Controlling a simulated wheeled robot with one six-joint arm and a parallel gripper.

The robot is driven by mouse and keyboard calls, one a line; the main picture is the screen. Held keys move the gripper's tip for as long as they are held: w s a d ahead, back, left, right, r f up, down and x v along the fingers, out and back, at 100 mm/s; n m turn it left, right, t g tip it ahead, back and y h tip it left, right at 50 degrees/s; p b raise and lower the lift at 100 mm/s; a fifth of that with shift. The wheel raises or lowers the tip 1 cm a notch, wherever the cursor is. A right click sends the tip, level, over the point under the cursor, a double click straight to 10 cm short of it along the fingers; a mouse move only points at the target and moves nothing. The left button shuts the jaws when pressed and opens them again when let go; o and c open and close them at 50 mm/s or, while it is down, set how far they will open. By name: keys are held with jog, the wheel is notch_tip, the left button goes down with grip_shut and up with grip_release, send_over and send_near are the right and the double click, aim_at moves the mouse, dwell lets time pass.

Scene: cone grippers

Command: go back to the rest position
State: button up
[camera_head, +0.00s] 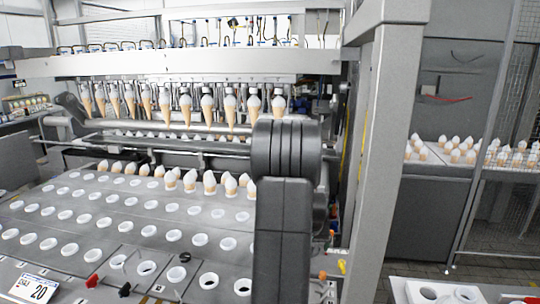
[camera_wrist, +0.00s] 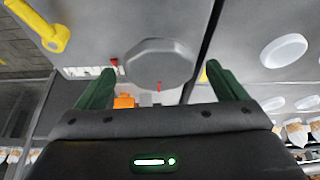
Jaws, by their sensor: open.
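My gripper (camera_wrist: 165,85) shows in the wrist view as two green fingers spread wide apart. It is open and nothing is held between the fingers. A grey octagonal part (camera_wrist: 160,62) shows beyond the gap, with a small orange piece (camera_wrist: 124,102) near the left finger. How far these are from the fingers I cannot tell. In the head view my dark arm stands upright right of centre, in front of the machine. The gripper itself cannot be made out there.
A conveyor plate (camera_head: 150,212) with rows of white-rimmed holes fills the left. Ice cream cones (camera_head: 208,105) hang in a row above it; more stand on the plate. A grey post (camera_head: 377,150) rises right of my arm. Cones (camera_head: 462,152) stand on a right-hand shelf.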

jog(key=shift+a+m+g+h+b, duration=0.15)
jog(key=shift+m+h, duration=0.25)
jog(key=shift+m, duration=0.75)
jog(key=shift+m+g+h+b, duration=0.15)
jog(key=shift+m+g+h, duration=0.2)
jog(key=shift+m, duration=0.8)
jog(key=shift+m+h, duration=0.35)
jog(key=shift+m, duration=0.65)
jog(key=shift+r, duration=0.15)
